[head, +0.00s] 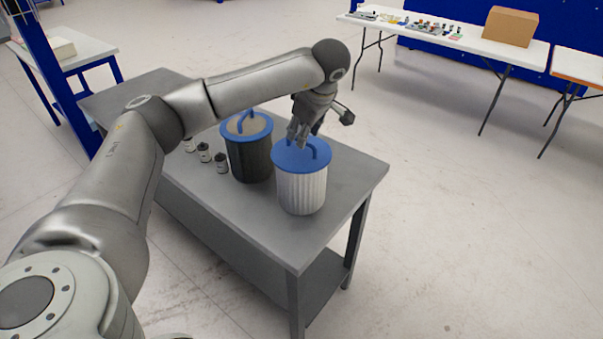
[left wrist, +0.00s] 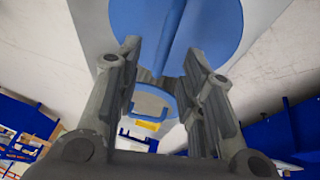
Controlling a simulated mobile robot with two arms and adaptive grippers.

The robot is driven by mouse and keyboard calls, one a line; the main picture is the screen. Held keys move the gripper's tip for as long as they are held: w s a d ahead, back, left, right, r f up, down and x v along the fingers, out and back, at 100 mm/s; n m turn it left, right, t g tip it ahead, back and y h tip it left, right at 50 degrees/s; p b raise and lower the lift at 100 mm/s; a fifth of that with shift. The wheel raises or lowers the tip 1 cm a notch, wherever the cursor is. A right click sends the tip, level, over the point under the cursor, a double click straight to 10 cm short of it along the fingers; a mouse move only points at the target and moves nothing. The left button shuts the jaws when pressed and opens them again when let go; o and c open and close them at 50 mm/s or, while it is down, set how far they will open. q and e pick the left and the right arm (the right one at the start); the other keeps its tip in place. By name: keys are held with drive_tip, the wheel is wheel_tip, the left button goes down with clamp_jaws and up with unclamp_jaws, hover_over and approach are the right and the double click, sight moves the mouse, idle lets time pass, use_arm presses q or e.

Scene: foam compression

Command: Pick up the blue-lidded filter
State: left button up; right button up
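The blue-lidded filter (head: 301,188) is a white pleated cylinder standing upright near the right end of the grey table. Its flat blue lid (head: 290,157) has an arched blue handle (head: 316,147). My left gripper (head: 299,138) points down just above this lid, next to the handle. In the left wrist view, the blue lid (left wrist: 220,22) is ahead and the handle (left wrist: 172,38) runs in the gap between the fingers (left wrist: 161,50). The fingers are apart; contact with the handle cannot be told. My right gripper is not in view.
A dark filter (head: 250,160) with a blue rim and handle stands close on the left. Several small dark jars (head: 204,153) are beside it on the grey table (head: 345,190). A white table (head: 455,38) with small items and a cardboard box (head: 510,26) stands behind.

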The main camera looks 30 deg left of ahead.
use_arm(q)
drive_tip(key=x, duration=0.3)
drive_tip(key=shift+s+f+p, duration=0.1)
drive_tip(key=shift+f+p, duration=0.1)
drive_tip(key=shift+p, duration=0.15)
drive_tip(key=shift+c, duration=0.2)
clamp_jaws()
drive_tip(key=shift+r, duration=0.1)
drive_tip(key=shift+r, duration=0.1)
